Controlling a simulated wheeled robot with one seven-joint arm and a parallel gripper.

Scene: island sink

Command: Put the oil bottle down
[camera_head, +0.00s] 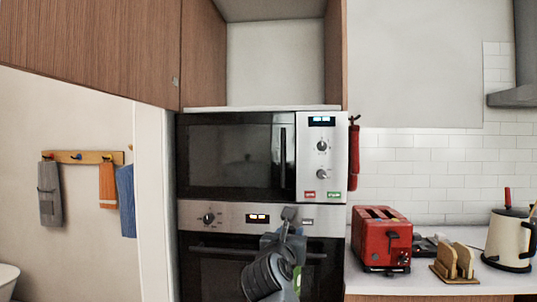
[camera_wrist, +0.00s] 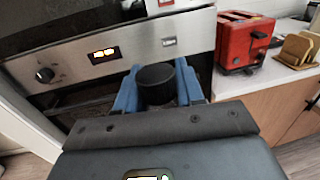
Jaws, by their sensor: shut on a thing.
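The oil bottle (camera_wrist: 156,82) shows in the wrist view as a dark round top between the two blue fingers of my gripper (camera_wrist: 158,88). The fingers are shut on it, one on each side. The rest of the bottle is hidden below its top. In the camera_head view my gripper (camera_head: 284,241) is in front of the oven, left of the counter. There the bottle is hard to tell apart from my arm.
A built-in microwave (camera_head: 240,157) sits above the oven (camera_head: 220,262). To the right, the white counter (camera_head: 415,284) holds a red toaster (camera_head: 381,240), a wooden rack (camera_head: 455,262) and a cream kettle (camera_head: 508,240). Bare counter shows along its front edge.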

